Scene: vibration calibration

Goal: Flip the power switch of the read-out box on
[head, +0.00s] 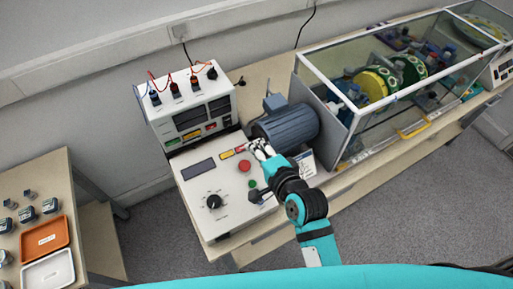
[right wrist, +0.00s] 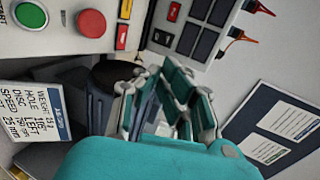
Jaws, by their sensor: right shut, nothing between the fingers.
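The read-out box (head: 195,105) is white, with dark displays, small coloured parts along its lower front and cables plugged in on top. It stands at the back left of the bench. My left gripper is not in view.
A control box (head: 190,190) with a knob (head: 214,201), red button (head: 244,166) and green button lies in front of the read-out box. A blue-grey motor (head: 288,127) stands close behind my right gripper. A glass-walled enclosure (head: 345,115) is farther right.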

